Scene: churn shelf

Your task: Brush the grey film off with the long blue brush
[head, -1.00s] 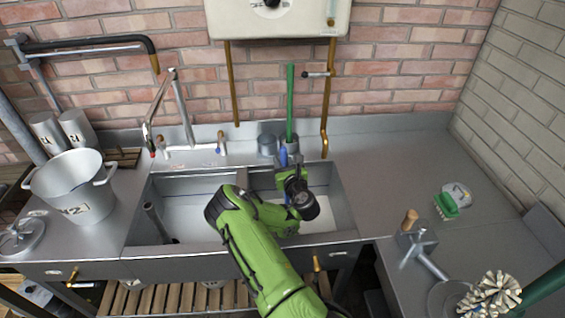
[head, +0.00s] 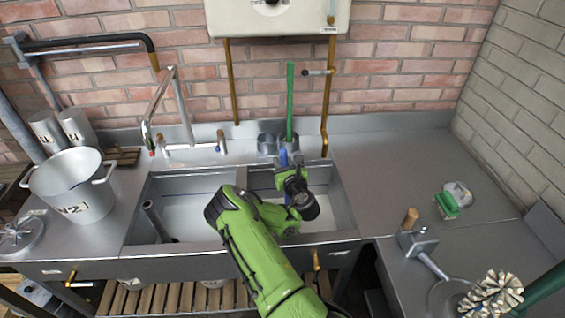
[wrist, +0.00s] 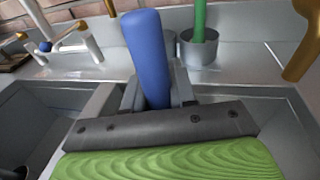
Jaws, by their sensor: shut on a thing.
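In the wrist view the thick blue handle (wrist: 147,55) stands nearly upright between my fingers (wrist: 155,95). The brush's lower end and bristles are hidden behind my gripper and wrist. I cannot make out the grey film in either view; part of the right basin is hidden by my arm.
A green-handled brush (head: 290,95) stands in a grey cup behind the sink. The tap (head: 185,115) rises behind the left basin. A bucket (head: 74,190) stands left. A green scrub brush (head: 447,205) and a mallet (head: 420,245) lie right. The right counter's middle is clear.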

